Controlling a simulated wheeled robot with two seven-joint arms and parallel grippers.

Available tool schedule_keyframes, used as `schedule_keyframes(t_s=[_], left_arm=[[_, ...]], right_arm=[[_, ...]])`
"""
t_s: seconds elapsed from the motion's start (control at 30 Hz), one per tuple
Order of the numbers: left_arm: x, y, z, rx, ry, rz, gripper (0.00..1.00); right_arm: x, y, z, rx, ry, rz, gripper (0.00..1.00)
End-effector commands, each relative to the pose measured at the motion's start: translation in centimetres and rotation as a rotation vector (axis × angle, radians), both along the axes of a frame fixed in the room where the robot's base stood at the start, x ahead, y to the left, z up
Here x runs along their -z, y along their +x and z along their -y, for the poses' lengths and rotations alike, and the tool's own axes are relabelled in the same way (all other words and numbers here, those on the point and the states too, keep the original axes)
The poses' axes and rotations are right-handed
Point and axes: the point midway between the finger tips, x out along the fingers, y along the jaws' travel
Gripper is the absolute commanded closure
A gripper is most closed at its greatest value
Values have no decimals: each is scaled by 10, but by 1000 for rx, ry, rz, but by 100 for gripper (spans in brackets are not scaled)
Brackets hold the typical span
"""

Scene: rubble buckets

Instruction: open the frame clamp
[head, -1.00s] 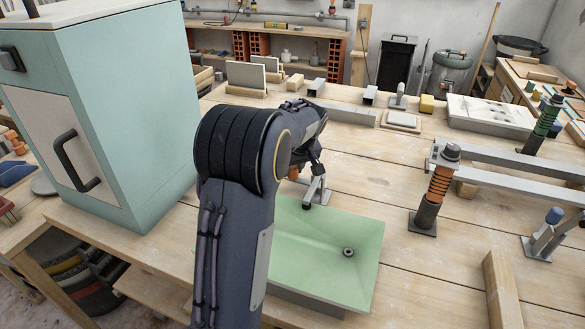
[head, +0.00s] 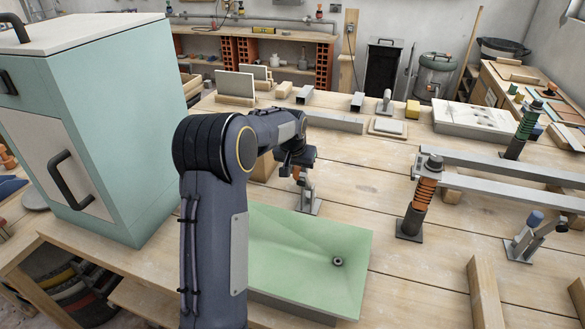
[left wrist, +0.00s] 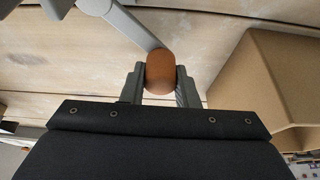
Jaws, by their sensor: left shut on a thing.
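The clamp (head: 307,200) is a small grey metal lever clamp on a plate, standing on the bench just behind the green basin. My left gripper (head: 299,168) is at its handle, partly hidden by my own forearm. In the left wrist view, my left gripper (left wrist: 160,82) is shut on the orange-brown knob (left wrist: 160,70) at the end of the grey lever (left wrist: 132,25). The clamp's jaw is hard to make out. A second lever clamp with a blue knob (head: 535,218) stands at the right, beside the metal frame bars. My right gripper is not in view.
The green basin (head: 340,285) lies in front of the clamp. A brown box (left wrist: 265,85) stands close beside my left gripper. A spring post (head: 420,195) and metal bars (head: 500,165) stand to the right. A pale green cabinet (head: 135,130) is at left.

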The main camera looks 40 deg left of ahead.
Motion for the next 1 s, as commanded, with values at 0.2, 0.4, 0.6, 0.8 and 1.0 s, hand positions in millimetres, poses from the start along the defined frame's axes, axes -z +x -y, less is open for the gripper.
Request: schedule_keyframes(t_s=[0.2, 0.4, 0.6, 0.8, 1.0], left_arm=[[-1, 8, 4, 115, 2, 0, 100], [-1, 12, 7, 171, 3, 1, 100], [0, 13, 8, 189, 4, 0, 100], [0, 13, 9, 191, 4, 1, 100], [0, 13, 9, 190, 3, 1, 62]], right_arm=[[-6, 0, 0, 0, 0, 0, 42], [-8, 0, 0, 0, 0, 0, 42], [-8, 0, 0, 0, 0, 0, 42], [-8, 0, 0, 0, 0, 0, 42], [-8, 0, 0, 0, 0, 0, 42]])
